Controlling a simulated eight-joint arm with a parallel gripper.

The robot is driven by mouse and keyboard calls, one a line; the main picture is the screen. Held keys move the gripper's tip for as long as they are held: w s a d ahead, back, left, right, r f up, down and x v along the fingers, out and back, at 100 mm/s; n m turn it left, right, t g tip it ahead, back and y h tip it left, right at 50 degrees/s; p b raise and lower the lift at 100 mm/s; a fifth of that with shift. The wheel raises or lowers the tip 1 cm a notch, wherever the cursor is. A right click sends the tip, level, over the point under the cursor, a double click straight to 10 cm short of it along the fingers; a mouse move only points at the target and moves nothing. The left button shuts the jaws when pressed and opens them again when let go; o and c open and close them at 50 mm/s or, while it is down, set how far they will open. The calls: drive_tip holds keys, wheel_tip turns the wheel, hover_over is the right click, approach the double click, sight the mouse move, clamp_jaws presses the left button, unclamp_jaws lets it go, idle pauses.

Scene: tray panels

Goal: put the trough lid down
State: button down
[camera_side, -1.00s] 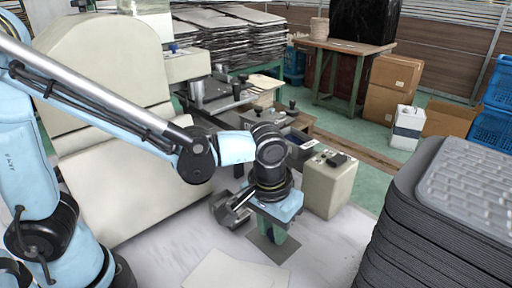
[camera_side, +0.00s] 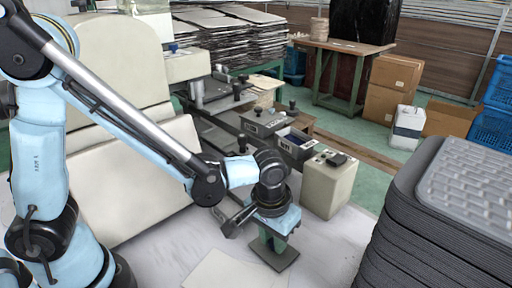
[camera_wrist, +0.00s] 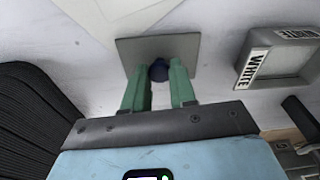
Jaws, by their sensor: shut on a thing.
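In the side view the lid (camera_side: 276,257) lies flat, low over the pale tabletop, beneath my gripper (camera_side: 271,242). I cannot tell whether it touches the table. An open grey trough labelled "WHITE" (camera_wrist: 253,68) stands to the right in the wrist view, apart from the lid. In the side view my arm hides most of that trough (camera_side: 228,229).
A cream box (camera_side: 328,190) stands right behind my gripper. More labelled troughs (camera_side: 297,146) sit further back. A tall dark tray stack (camera_side: 425,235) rises at the right. A pale sheet (camera_side: 232,272) lies on the table in front. Bare tabletop lies right of the lid.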

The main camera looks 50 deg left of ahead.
sight(269, 254)
drive_tip(key=c, duration=0.9)
unclamp_jaws()
drive_tip(key=shift+f, duration=0.1)
wheel_tip(269, 254, up, 12)
drive_tip(key=s, duration=0.1)
drive_tip(key=shift+s+a+m+t, duration=0.2)
drive_tip(key=shift+s+a+t, duration=0.5)
drive_tip(key=shift+a, duration=1.8)
drive_tip(key=shift+s+a+m+t, duration=0.2)
drive_tip(key=shift+a+t, duration=1.05)
drive_tip(key=shift+a, duration=1.25)
drive_tip(key=shift+s+a+m+t, duration=0.3)
drive_tip(key=shift+a+t, duration=0.65)
drive_tip(key=shift+a, duration=1.55)
drive_tip(key=shift+s, duration=0.1)
